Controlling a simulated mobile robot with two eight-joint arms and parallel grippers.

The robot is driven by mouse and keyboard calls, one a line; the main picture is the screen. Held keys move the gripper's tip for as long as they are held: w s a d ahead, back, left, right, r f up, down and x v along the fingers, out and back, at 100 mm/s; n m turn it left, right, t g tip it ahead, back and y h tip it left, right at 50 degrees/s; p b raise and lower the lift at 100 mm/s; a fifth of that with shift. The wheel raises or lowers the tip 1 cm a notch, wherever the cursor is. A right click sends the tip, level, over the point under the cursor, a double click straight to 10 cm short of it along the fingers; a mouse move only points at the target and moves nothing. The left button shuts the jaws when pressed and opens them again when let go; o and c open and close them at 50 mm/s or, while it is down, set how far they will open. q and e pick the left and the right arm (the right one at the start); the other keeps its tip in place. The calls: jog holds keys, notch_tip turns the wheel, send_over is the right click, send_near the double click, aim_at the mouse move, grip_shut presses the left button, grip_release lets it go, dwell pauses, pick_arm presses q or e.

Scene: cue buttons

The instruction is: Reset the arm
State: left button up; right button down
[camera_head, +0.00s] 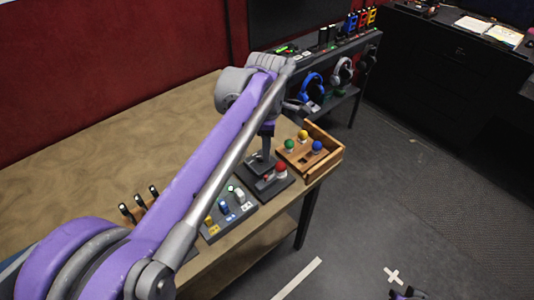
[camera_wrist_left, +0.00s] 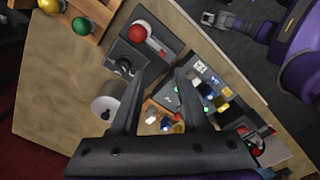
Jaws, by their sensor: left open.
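My left gripper (camera_head: 262,160) hangs over the right part of the wooden table (camera_head: 90,150), next to a dark box with a red button (camera_head: 281,168). In the left wrist view my left gripper (camera_wrist_left: 158,78) has its two fingers apart with nothing held between them. The red button (camera_wrist_left: 138,33) shows beyond the fingers, on its grey box. A grey panel (camera_head: 229,210) with yellow, blue and white switches and a lit green light lies nearer the table's front. Part of my right gripper (camera_head: 407,293) shows at the bottom edge; its fingers are unclear.
A wooden tray (camera_head: 330,160) with green, yellow and blue knobs stands at the table's right end. Several black-topped levers (camera_head: 139,199) stand at the left, partly behind my arm. A shelf with headphones (camera_head: 311,84) stands at the back. Open floor (camera_head: 400,200) lies to the right.

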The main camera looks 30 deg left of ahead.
pick_arm(q)
jog(key=shift+s, duration=0.1)
dwell(0.4)
jog(key=s+d+f+m+t, duration=0.2)
jog(key=s+f+m, duration=0.4)
jog(key=m, duration=0.5)
jog(key=s+d+f+m+t, duration=0.3)
jog(key=s+f+m, duration=0.3)
jog(key=s+m, duration=0.4)
jog(key=shift+s+d+f+m+t, duration=0.15)
jog(key=shift+d+f+m+t, duration=0.25)
jog(key=shift+m, duration=0.3)
jog(key=shift+r, duration=0.1)
dwell(0.9)
